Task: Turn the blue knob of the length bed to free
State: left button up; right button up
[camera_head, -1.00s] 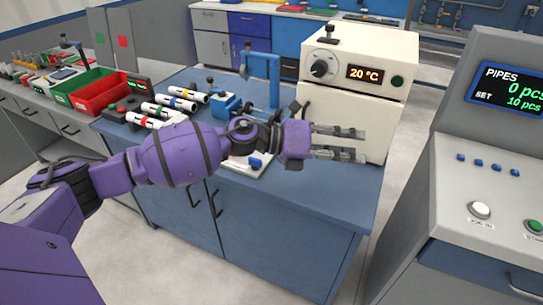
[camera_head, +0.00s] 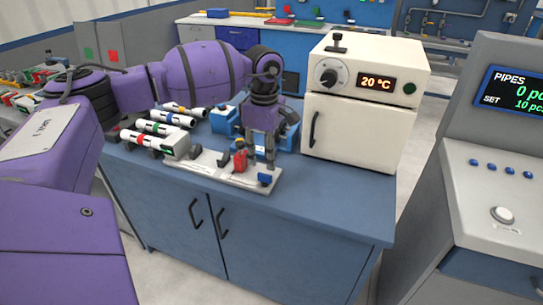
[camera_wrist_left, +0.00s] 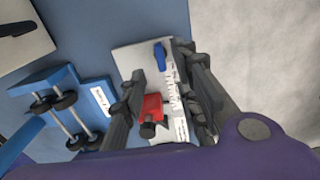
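The length bed (camera_head: 205,170) is a pale plate with a scale, lying near the table's front edge. Its blue knob (camera_head: 265,179) sits at the right end; in the left wrist view the knob (camera_wrist_left: 160,56) looks elongated, roughly along the scale. A red block (camera_head: 240,161) stands on the bed and also shows in the left wrist view (camera_wrist_left: 151,106). My left gripper (camera_head: 262,157) points down over the bed, fingers apart and empty. In the left wrist view the knob lies between and near the fingertips; contact cannot be told. My right gripper is not in view.
A blue fixture (camera_wrist_left: 62,95) with rollers stands behind the bed. Several banded pipes (camera_head: 165,128) lie to the left. A white oven (camera_head: 352,135) reading 20 °C stands at the right. The table's front right (camera_head: 330,205) is clear.

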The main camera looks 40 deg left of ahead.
aim_at(265, 175)
pick_arm(q)
notch_tip(265, 175, down, 7)
jog(key=shift+a+r, duration=0.1)
jog(key=shift+a, duration=0.05)
grip_shut()
dwell(0.5)
